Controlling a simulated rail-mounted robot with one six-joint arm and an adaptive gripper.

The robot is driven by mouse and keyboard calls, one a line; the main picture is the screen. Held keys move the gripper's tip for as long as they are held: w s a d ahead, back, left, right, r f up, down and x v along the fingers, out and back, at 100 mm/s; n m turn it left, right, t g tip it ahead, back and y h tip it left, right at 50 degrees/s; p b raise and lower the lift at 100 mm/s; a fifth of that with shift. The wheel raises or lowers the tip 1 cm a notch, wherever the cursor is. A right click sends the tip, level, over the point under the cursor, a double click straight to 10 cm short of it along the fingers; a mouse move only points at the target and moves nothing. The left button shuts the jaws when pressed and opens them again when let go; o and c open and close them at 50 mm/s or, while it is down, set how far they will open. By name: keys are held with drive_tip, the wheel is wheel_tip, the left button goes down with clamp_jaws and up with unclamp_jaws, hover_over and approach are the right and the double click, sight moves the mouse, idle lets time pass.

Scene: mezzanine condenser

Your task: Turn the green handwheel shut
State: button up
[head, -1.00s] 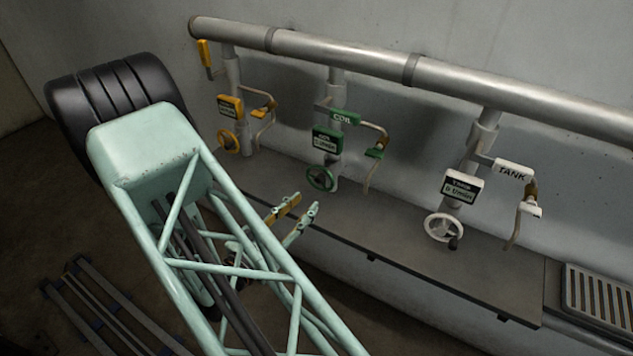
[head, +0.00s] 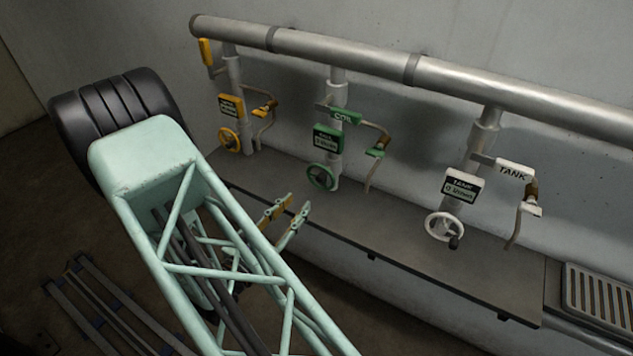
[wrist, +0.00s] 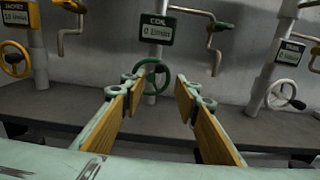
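The green handwheel (head: 321,177) sits low on the middle pipe drop, under a green-framed display (head: 327,138) and a green COIL tag (head: 345,116). In the wrist view the green handwheel (wrist: 151,77) shows straight ahead, beyond and between my fingers. The COIL display (wrist: 157,29) there appears to read 0. My gripper (head: 289,215) is open and empty, in front of the shelf and short of the wheel. In the wrist view my gripper (wrist: 160,90) has its two orange-padded fingers spread apart. The left finger slightly overlaps the wheel's left side in that view.
A yellow handwheel (head: 229,140) stands to the left and a white handwheel (head: 444,226) with a dark knob to the right. Small spouts hang beside each drop. The grey shelf (head: 400,245) runs below, with a grate (head: 597,293) at right. A large pipe (head: 340,53) crosses above.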

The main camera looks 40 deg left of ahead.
sight(318, 180)
drive_tip(key=shift+w+a+p, duration=0.1)
drive_tip(key=shift+w+a, duration=0.15)
drive_tip(key=shift+w, duration=1.8)
drive_tip(key=shift+w+a+p, duration=0.15)
drive_tip(key=shift+w+a, duration=0.1)
drive_tip(key=shift+w, duration=1.85)
drive_tip(key=shift+w+a+p, duration=0.1)
drive_tip(key=shift+w+a, duration=0.15)
drive_tip(key=shift+w, duration=1.8)
drive_tip(key=shift+c, duration=0.5)
drive_tip(key=c, duration=0.7)
